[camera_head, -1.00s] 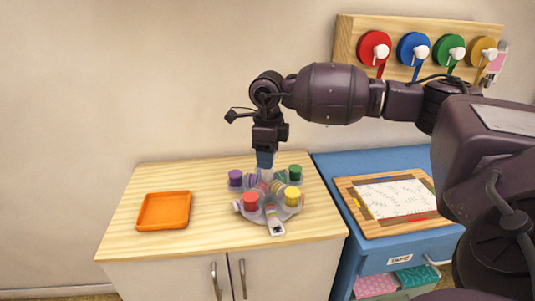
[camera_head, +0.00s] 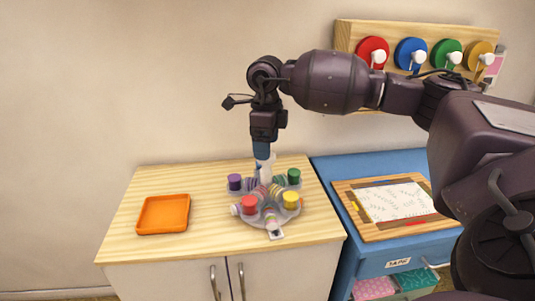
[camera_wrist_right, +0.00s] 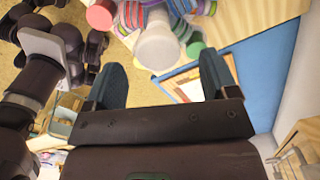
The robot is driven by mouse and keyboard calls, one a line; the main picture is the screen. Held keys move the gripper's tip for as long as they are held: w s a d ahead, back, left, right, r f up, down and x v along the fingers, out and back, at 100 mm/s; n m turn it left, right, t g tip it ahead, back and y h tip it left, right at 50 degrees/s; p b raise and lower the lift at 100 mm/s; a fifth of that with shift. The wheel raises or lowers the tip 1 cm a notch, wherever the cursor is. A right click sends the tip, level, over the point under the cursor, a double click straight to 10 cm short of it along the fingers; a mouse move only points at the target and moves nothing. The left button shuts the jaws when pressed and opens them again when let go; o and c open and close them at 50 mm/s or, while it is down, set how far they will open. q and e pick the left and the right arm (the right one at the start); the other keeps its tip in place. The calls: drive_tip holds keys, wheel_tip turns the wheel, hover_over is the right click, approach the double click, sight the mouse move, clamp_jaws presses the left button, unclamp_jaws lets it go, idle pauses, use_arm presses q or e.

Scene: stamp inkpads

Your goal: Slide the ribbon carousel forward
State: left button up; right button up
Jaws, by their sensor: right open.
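The ribbon carousel (camera_head: 262,217) is a grey round tray with a white centre post (camera_head: 266,168), standing on the wooden cabinet top. It carries purple, green, red and yellow round pieces and several rolls of ribbon. A pale tag hangs at its front edge. My right gripper (camera_head: 262,156) points down at the top of the post, with the post's tip close to its blue fingers. In the right wrist view, its fingers (camera_wrist_right: 163,72) are apart, and the white post (camera_wrist_right: 158,46) lies beyond them, ungripped. My left gripper does not show in the head view.
An orange tray (camera_head: 143,216) sits on the cabinet top (camera_head: 204,187) left of the carousel. A blue cabinet (camera_head: 327,170) stands at right with a wood-framed sheet (camera_head: 395,198). A board with coloured reels (camera_head: 347,34) hangs on the wall behind.

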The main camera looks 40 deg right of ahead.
wheel_tip(320, 180, up, 6)
drive_tip(key=shift+f+p, duration=0.2)
drive_tip(key=shift+p, duration=0.1)
drive_tip(key=shift+r, duration=0.4)
